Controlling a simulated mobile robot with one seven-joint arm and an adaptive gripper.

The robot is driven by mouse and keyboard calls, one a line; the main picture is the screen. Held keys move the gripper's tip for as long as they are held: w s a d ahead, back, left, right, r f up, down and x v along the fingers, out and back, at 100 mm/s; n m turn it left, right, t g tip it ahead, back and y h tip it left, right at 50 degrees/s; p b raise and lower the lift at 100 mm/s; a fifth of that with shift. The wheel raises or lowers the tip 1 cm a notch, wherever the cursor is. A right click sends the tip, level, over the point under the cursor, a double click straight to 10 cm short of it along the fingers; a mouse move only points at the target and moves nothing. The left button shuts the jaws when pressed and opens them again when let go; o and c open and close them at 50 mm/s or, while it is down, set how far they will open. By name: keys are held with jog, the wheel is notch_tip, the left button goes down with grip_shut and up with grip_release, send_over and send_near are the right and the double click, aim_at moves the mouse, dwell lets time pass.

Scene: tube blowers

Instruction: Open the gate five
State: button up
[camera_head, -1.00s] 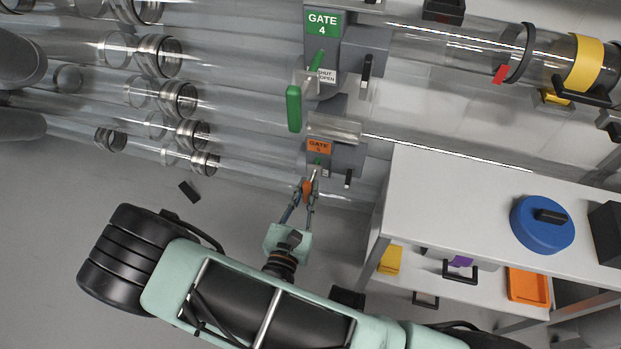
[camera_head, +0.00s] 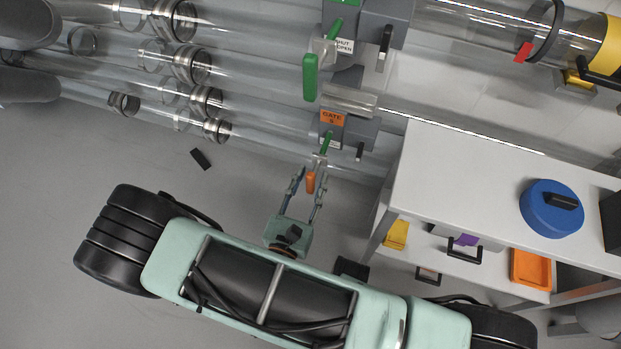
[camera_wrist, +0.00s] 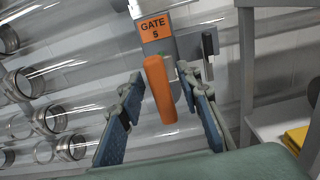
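The gate 5 unit (camera_head: 343,131) is a grey box with an orange "GATE 5" label, below gate 4 on the tubes. Its orange handle (camera_head: 310,182) hangs below it, under a green pointer (camera_head: 326,143). In the wrist view the handle (camera_wrist: 160,90) points down toward me, between and apart from the two blue fingers. My gripper (camera_head: 306,175) is open, with a finger on each side of the handle; it also shows in the wrist view (camera_wrist: 160,95). The small shut/open plate beneath the label is too small to read.
Gate 4's green handle (camera_head: 310,77) hangs just above gate 5. A white table (camera_head: 450,180) with a blue round lid (camera_head: 552,208) stands to the right. Clear tubes run left. The floor on the left is mostly clear.

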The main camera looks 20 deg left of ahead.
jog(key=shift+s, duration=0.1)
jog(key=s, duration=0.7)
jog(key=shift+s+d, duration=0.15)
jog(key=shift+d, duration=0.3)
jog(key=shift+r, duration=0.1)
